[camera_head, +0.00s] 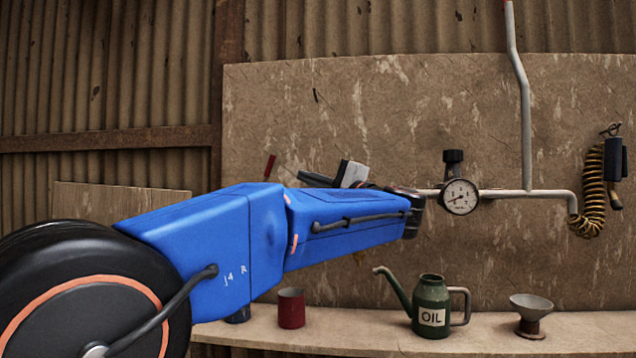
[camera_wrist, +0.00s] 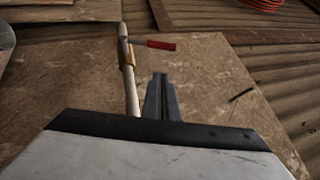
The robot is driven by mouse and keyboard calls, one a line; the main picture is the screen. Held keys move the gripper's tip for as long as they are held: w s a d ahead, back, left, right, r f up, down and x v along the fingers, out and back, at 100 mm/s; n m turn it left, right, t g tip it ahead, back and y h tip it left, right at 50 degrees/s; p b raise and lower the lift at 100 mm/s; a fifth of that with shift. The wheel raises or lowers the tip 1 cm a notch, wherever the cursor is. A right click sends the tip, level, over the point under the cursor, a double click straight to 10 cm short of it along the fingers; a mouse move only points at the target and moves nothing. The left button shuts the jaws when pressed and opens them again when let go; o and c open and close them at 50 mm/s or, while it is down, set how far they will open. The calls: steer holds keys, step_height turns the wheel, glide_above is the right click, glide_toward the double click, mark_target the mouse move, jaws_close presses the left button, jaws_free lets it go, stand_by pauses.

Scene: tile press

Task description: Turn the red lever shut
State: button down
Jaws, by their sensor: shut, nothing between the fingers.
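The red lever (camera_head: 270,166) shows in the head view just left of my gripper, its handle standing steeply up. In the wrist view the red lever (camera_wrist: 161,45) sticks out to the right from a brass valve (camera_wrist: 125,52) on a pale pipe (camera_wrist: 130,92), roughly crosswise to the pipe. My gripper (camera_wrist: 160,76) is shut and empty, its fingertips a little below the red handle in that picture, seemingly apart from it. In the head view my gripper (camera_head: 304,178) is beside the lever; my arm hides the valve body.
The pipe continues right to a pressure gauge (camera_head: 460,196) and a coiled hose (camera_head: 592,185). A shelf (camera_head: 380,333) below holds a red can (camera_head: 291,308), a green oil can (camera_head: 431,306) and a funnel (camera_head: 531,312). The board (camera_head: 380,110) above my arm is mostly clear.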

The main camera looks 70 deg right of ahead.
mark_target(273, 162)
steer(key=w+r, duration=0.2)
steer(key=w, duration=0.4)
steer(key=shift+w, duration=0.15)
stand_by(0.3)
steer(key=shift+w+a+r+n+g+y, duration=0.2)
steer(key=shift+w+r+n+g+y, duration=0.7)
steer(key=shift+w, duration=0.3)
